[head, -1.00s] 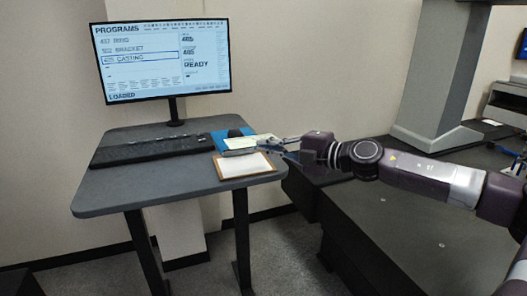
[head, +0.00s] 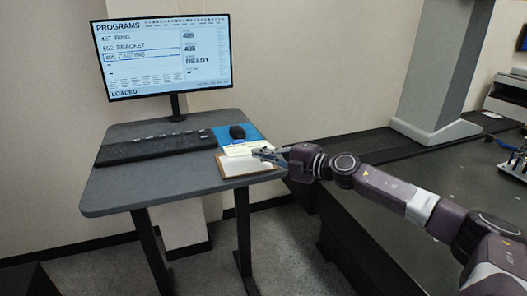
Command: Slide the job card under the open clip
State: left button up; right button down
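The clipboard (head: 236,169), brown with white paper, lies on the right front corner of the desk. A pale yellowish card (head: 238,149), which looks like the job card, lies along or over the clipboard's far edge. The clip is too small and covered to make out. My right gripper (head: 260,153) reaches in from the right, its fingertips at the card's right end, over the clipboard. I cannot tell whether the fingers grip the card or only overlap it in the picture. My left gripper is not in view.
The grey desk (head: 150,188) also holds a black keyboard (head: 155,147) and a dark mouse (head: 237,132) on a blue mat (head: 253,133). A monitor (head: 165,58) stands behind. A dark machine bed (head: 400,190) lies right of the desk. The desk's front left is clear.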

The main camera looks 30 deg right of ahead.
aim_at(256, 170)
jog(key=shift+w+d+f+b, duration=0.2)
jog(key=shift+w+f+b, duration=0.25)
jog(key=shift+w+f, duration=0.2)
jog(key=shift+w+d+f+b, duration=0.15)
jog(key=shift+w+f+b, duration=0.4)
jog(key=shift+f, duration=0.3)
jog(key=shift+w+d+f+b, duration=0.15)
jog(key=shift+w+f+b, duration=0.25)
jog(key=shift+w+f, duration=0.35)
jog(key=shift+w+d+f+b, duration=0.15)
jog(key=shift+w+f+b, duration=0.3)
jog(key=shift+f, duration=0.5)
jog(key=c, duration=2.3)
grip_release()
jog(key=shift+s, duration=0.15)
jog(key=shift+o, duration=0.2)
jog(key=shift+f, duration=0.1)
